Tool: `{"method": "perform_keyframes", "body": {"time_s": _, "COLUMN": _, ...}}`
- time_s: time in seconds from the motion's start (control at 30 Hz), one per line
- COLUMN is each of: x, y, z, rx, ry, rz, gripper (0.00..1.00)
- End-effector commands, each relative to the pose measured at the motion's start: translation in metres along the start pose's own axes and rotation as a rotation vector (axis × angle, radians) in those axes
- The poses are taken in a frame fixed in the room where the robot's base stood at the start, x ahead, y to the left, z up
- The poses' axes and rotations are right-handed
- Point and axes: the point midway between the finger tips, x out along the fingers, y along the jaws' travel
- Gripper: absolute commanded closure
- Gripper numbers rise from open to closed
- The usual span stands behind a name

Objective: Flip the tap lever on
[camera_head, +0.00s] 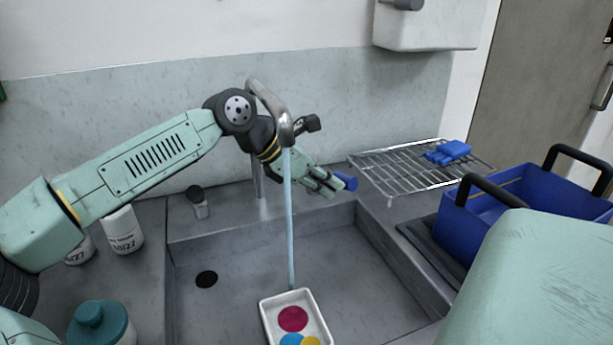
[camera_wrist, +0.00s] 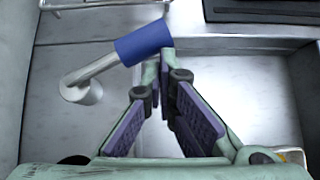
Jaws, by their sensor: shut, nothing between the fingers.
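The tap (camera_head: 259,182) rises behind the sink, and its curved spout (camera_head: 283,128) pours a thin blue stream of water (camera_head: 290,225). The tap lever has a blue grip (camera_head: 347,182) just off my gripper's tips. In the wrist view its blue grip (camera_wrist: 143,42) sits on a slanted metal stem (camera_wrist: 90,72). My gripper (camera_head: 334,187) is behind the stream, pointing right and down. Its fingertips (camera_wrist: 167,54) are together and empty, close beside the end of the blue grip. I cannot tell whether they touch it.
A white tray with coloured discs (camera_head: 266,312) sits in the sink (camera_head: 225,310) under the stream. A wire rack (camera_head: 385,168) with a blue item (camera_head: 448,152) and a blue crate (camera_head: 455,225) stand right. Bottles (camera_head: 122,230) stand left. A wall box (camera_head: 425,25) hangs above.

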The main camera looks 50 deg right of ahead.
Motion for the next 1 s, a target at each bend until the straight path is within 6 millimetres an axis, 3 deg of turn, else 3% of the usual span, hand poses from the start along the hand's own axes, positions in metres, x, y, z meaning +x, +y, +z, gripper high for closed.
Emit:
{"method": "perform_keyframes", "body": {"time_s": 0.37, "x": -0.004, "y": 0.001, "z": 0.001, "rx": -0.001, "ry": -0.001, "rz": 0.002, "gripper": 1.00}}
{"method": "perform_keyframes", "body": {"time_s": 0.57, "x": -0.034, "y": 0.001, "z": 0.001, "rx": -0.002, "ry": -0.002, "rz": 0.004, "gripper": 1.00}}
{"method": "perform_keyframes", "body": {"time_s": 1.0, "x": -0.102, "y": 0.001, "z": -0.069, "rx": -0.003, "ry": -0.002, "rz": 0.002, "gripper": 1.00}}
